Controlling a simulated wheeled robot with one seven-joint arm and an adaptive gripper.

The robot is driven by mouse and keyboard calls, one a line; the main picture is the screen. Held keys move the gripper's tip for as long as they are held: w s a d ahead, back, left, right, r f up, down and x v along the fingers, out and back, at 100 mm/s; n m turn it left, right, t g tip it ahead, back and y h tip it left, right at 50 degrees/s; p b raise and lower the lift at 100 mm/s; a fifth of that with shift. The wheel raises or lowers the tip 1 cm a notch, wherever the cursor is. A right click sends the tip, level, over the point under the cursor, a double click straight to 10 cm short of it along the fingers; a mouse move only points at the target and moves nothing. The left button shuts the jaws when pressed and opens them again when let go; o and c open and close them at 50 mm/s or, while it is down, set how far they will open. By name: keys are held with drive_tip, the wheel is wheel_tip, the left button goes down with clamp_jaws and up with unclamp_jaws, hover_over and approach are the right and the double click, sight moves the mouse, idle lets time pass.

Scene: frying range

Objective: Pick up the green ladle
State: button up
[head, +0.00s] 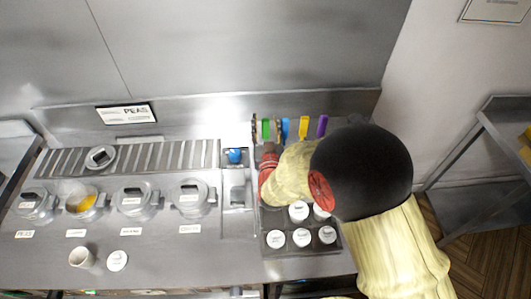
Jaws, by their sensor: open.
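The green ladle (265,128) hangs in a row of coloured handles at the back of the steel counter; only its upright green handle shows. My gripper (268,150) is just in front of and below the green handle, beyond the red band on my arm. Its fingers are small and partly hidden by my arm. They look open, and I cannot tell whether they touch the handle. The ladle's lower part is hidden.
Blue (285,129), yellow (303,127) and purple (321,126) handles stand close to the right. White-lidded containers (275,238) sit in a dark tray below my arm. Lidded pots (137,203) and a blue item (235,156) are to the left.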

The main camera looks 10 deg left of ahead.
drive_tip(key=shift+w, duration=0.15)
drive_tip(key=shift+c, duration=1.3)
drive_tip(key=c, duration=0.7)
clamp_jaws()
